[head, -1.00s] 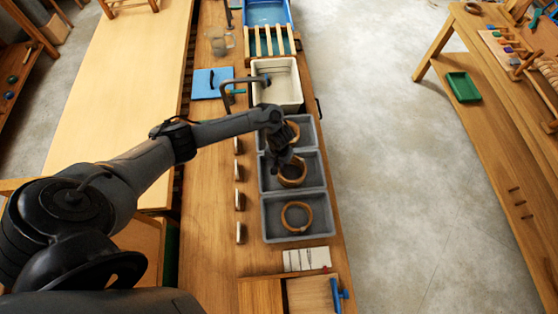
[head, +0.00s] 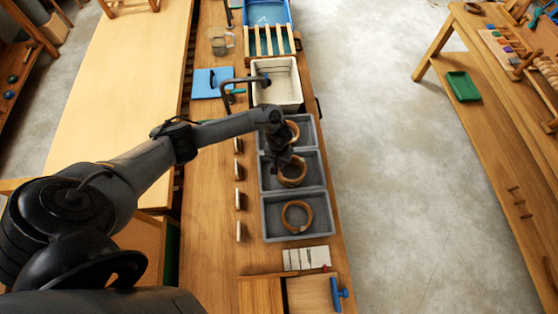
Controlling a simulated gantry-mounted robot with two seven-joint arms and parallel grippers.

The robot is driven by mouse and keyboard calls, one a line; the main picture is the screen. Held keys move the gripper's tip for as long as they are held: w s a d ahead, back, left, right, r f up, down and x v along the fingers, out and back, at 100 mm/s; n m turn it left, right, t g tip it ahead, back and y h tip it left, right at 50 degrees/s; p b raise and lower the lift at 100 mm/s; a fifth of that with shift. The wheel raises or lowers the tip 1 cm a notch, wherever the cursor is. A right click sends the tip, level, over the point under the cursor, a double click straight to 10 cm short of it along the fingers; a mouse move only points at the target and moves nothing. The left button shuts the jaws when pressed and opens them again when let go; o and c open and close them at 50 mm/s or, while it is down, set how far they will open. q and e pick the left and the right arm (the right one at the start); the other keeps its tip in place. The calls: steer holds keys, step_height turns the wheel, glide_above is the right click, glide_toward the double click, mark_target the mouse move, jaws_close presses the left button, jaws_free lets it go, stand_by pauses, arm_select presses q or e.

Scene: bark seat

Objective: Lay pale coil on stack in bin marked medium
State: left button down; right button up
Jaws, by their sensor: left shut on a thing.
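Three grey bins stand in a row: a far one (head: 307,145), a middle one (head: 321,183) and a near one (head: 321,232). A brown coil (head: 297,203) lies flat in the near bin. Light brown coils (head: 293,183) sit in the middle bin, partly covered by my gripper. Another coil (head: 294,129) shows in the far bin behind my wrist. My left gripper (head: 284,163) points down over the far side of the middle bin, shut on a coil at its rim. The fingertips are dark and small, and contact with the stack cannot be made out. Bin markings are not readable.
Wooden pegs or tags (head: 239,198) stand left of the bins. White cards (head: 306,259) lie in front of the near bin. A white basin (head: 287,86) with a dark tap is behind the bins, and a blue board (head: 211,83) lies to its left.

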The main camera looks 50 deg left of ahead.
stand_by(0.5)
arm_select(q)
steer(key=shift+f, duration=0.2)
steer(key=c, duration=1)
jaws_free()
steer(key=shift+o, duration=0.5)
steer(key=shift+o, duration=1.3)
steer(key=shift+r, duration=0.1)
